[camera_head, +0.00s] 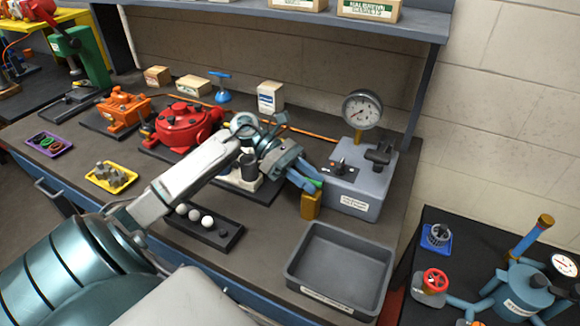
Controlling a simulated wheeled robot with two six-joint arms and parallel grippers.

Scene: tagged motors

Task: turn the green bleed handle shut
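The green bleed handle (317,183) shows as a small green strip by a brass-coloured block (311,205), at the left side of the grey gauge unit (357,190). My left gripper (308,181) reaches in from the left, with its blue-grey fingers at the handle. The fingers cover most of the handle, so its angle is hard to read. I cannot tell whether they are closed on it or only around it. My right gripper is not in view.
A round gauge (362,109) stands above the unit. A red motor (184,125) and an orange motor (126,110) stand left. A black tray with white balls (233,238) and an empty grey bin (340,268) lie in front. A shelf (300,14) overhangs the back.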

